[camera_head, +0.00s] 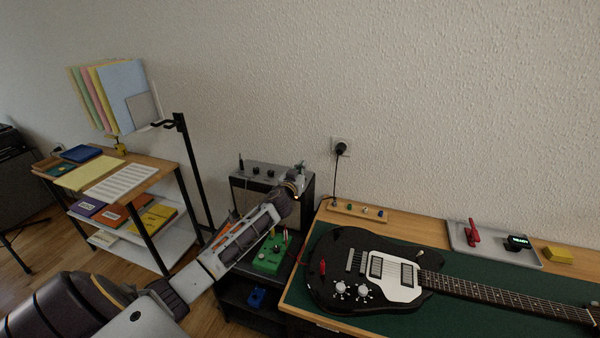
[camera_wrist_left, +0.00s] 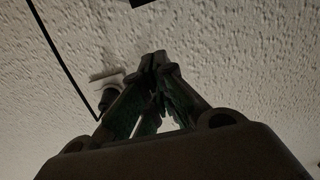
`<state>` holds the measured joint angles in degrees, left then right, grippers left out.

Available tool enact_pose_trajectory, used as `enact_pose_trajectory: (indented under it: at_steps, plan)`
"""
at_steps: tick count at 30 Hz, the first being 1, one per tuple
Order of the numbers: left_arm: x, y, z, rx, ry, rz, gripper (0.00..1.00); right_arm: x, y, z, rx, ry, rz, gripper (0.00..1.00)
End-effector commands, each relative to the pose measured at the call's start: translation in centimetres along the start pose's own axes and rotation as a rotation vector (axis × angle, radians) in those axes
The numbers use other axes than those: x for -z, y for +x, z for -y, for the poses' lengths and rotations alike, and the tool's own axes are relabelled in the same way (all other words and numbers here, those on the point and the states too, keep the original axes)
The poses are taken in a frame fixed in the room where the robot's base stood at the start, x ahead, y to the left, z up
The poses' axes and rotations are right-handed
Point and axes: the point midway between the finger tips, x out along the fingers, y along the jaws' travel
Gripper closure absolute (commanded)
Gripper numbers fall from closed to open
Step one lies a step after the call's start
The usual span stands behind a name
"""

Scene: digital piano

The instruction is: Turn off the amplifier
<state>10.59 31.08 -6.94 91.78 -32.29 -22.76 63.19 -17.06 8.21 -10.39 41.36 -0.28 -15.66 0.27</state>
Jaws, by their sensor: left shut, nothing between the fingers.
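The amplifier (camera_head: 262,172) is a dark box with a grey control panel and black knobs on top, standing against the wall in the head view. My left arm reaches across its front and hides much of its front and right side. My left gripper (camera_head: 300,166) is at the right end of the amplifier's top, pointing toward the wall. In the left wrist view, the left gripper (camera_wrist_left: 155,60) is shut and empty, with the wall behind it. I cannot tell whether it touches the amplifier. The amplifier's switch is not clearly seen. My right gripper is not in view.
A wall socket with a black plug (camera_head: 341,148) is right of the amplifier. A black electric guitar (camera_head: 345,262) lies on the green-topped bench. A green pedal (camera_head: 270,256) sits below my forearm. A shelf with coloured books (camera_head: 130,185) and a black stand (camera_head: 195,170) are left.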

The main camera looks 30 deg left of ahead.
Motion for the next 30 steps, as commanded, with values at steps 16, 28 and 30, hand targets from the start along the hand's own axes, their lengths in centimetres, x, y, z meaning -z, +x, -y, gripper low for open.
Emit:
enact_pose_trajectory:
  at_steps: [16,28,30]
  plan:
    - [-2.8,0.0,0.0,0.001,0.000,0.001,1.00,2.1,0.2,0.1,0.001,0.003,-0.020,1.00]
    - [-3.8,-0.4,0.0,0.001,0.000,0.000,1.00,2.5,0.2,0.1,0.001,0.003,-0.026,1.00]
    - [-3.8,-0.4,0.0,0.001,0.000,0.000,1.00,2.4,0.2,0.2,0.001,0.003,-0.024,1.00]
